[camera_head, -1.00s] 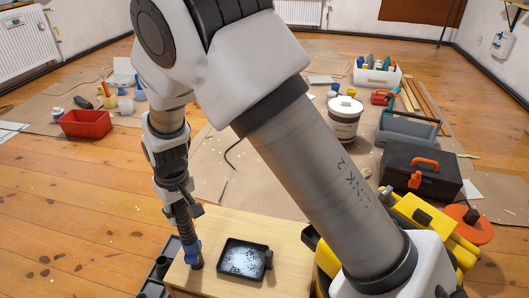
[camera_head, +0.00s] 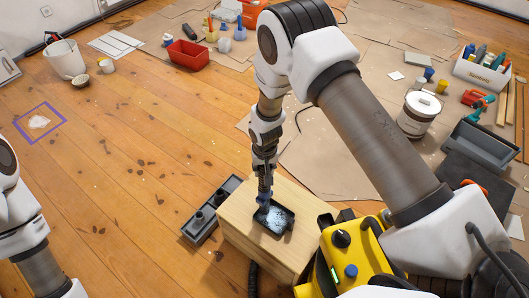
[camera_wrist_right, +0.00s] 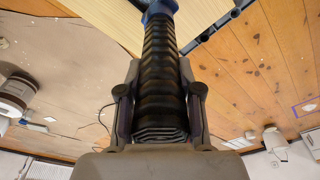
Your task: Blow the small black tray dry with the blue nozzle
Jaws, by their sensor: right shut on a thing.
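The small black tray (camera_head: 286,226) lies on a light wooden box (camera_head: 241,228) in the head view; pale speckles or wetness cover its inside. My right gripper (camera_head: 265,170) is shut on a black ribbed hose (camera_wrist_right: 163,85), which ends in the blue nozzle (camera_head: 263,198). The nozzle points down at the tray's far left corner and overlaps it in the picture; I cannot tell whether they touch. The nozzle also shows at the top of the right wrist view (camera_wrist_right: 159,8). My left arm shows at the left edge, its gripper out of frame.
A yellow machine (camera_head: 350,272) stands close to the box's right. A dark rack (camera_head: 203,222) lies on the floor to its left. A paint bucket (camera_head: 418,114), grey toolbox (camera_head: 482,146) and red bin (camera_head: 188,54) stand farther off. The floor at left is mostly clear.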

